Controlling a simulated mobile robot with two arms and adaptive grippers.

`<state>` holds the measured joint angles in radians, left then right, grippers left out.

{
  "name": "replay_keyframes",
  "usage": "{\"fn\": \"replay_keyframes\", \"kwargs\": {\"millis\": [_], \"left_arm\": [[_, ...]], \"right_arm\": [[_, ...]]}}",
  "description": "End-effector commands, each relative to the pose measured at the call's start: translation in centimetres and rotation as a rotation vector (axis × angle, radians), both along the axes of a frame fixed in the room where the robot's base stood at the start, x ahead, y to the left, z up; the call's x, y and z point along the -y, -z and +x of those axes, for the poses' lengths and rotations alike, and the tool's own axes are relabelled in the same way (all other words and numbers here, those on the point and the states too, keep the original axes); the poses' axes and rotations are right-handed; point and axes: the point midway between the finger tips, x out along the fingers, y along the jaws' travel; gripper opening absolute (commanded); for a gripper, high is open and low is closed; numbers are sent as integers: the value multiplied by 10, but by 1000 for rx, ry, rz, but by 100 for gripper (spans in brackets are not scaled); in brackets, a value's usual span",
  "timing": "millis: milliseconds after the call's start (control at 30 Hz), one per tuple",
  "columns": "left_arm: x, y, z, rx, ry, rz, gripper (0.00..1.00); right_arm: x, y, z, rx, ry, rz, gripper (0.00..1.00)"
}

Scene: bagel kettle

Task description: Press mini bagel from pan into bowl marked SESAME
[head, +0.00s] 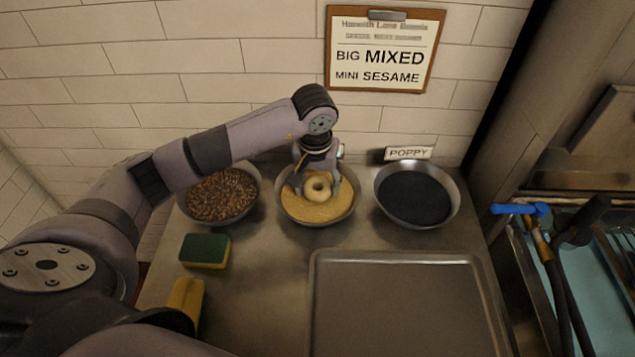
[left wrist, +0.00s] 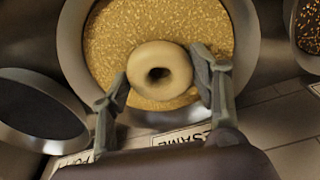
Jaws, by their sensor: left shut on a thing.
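The mini bagel (head: 318,186) is a pale ring held between the two fingers of my left gripper (head: 316,192). It is over or on the tan seeds in the middle bowl (head: 285,213); I cannot tell if it touches them. In the left wrist view the bagel (left wrist: 160,76) sits between the fingertips, with the seed bowl (left wrist: 245,40) behind it and a label reading SESAME (left wrist: 182,137) by its rim. The pan (head: 408,305) is a bare metal tray at the front right and shows no bagel. My right gripper is not in view.
A bowl of mixed seeds (head: 221,195) stands left and a bowl of dark seeds (head: 414,198) right, behind it a POPPY sign (head: 408,153). A green and yellow sponge (head: 205,251) lies at left. A clipboard (head: 382,50) on the wall reads BIG MIXED, MINI SESAME.

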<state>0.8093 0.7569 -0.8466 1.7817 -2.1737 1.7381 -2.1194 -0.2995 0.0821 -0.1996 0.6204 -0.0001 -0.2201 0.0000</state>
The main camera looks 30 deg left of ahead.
Motion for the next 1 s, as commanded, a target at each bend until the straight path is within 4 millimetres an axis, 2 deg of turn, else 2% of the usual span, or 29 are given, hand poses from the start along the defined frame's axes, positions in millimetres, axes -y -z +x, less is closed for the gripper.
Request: {"fn": "replay_keyframes", "kwargs": {"millis": [1000], "left_arm": [[0,5,0,0,0,0,29]], "right_arm": [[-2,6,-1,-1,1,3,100]]}}
